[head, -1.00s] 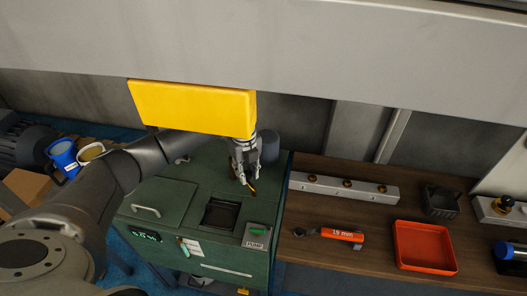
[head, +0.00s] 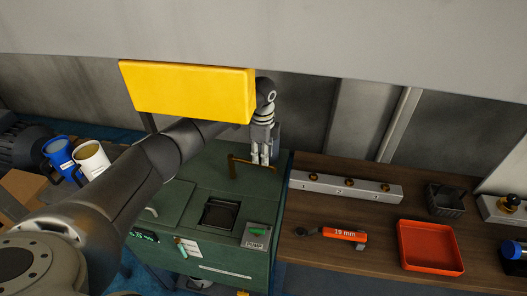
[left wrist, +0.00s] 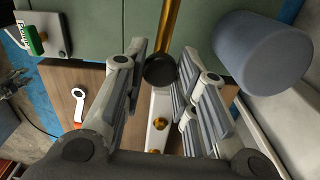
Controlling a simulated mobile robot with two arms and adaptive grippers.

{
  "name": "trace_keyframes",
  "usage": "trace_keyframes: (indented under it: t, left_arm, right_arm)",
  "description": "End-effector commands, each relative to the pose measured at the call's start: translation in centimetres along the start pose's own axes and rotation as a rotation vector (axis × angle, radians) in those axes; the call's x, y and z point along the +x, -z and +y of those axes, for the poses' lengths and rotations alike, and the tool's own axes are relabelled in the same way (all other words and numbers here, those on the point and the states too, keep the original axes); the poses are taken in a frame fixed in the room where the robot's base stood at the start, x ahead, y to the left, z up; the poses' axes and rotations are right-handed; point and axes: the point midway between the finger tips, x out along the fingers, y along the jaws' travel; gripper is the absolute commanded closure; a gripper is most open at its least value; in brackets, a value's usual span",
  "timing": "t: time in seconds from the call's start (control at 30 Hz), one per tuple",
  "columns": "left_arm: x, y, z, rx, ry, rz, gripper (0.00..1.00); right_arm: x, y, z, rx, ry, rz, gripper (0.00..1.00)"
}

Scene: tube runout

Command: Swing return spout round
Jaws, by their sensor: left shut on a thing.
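The return spout is a thin brass tube (head: 243,160) on top of the green machine (head: 185,210). In the head view it runs from a short upright at its left end to my left gripper (head: 264,160) at its right. In the left wrist view the brass tube (left wrist: 172,28) comes in from the top and ends in a dark round tip (left wrist: 160,70) between the fingers of my left gripper (left wrist: 160,92). My left gripper is shut on the spout near this end. The exact contact is partly hidden. My right gripper is not in view.
A grey cylinder (left wrist: 262,50) stands close beside the gripper. The machine top has a dark square opening (head: 220,213) and a PUMP switch (head: 256,237). The bench at right holds a metal bar (head: 345,187), an orange wrench (head: 345,234) and a red tray (head: 430,247).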

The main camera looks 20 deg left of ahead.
Motion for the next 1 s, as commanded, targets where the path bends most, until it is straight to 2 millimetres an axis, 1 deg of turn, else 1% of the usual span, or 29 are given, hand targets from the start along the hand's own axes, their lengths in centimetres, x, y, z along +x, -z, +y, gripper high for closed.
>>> trace_keyframes:
  t: [0.03, 0.07, 0.23, 0.5, 0.63, 1.0]
  left_arm:
    - [0.2, 0.0, -0.5, -0.036, 0.001, 0.0, 0.88]
    - [0.1, -0.1, -0.6, -0.049, 0.0, -0.001, 0.72]
    - [0.0, -0.1, -0.4, -0.04, 0.0, -0.001, 0.5]
    - [0.0, -0.1, -0.4, -0.038, 0.0, 0.0, 0.5]
    - [-0.5, -0.1, -0.4, -0.037, 0.0, 0.0, 0.5]
    - [-4.2, 0.0, -0.4, -0.036, 0.0, 0.001, 0.5]
  right_arm:
    - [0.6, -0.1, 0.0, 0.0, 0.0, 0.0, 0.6]
    - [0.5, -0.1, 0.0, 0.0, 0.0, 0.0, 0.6]
    - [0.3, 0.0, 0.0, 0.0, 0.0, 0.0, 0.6]
    - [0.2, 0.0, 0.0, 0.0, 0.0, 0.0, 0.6]
    - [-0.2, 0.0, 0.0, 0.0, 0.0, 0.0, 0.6]
    - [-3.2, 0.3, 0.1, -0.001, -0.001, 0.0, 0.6]
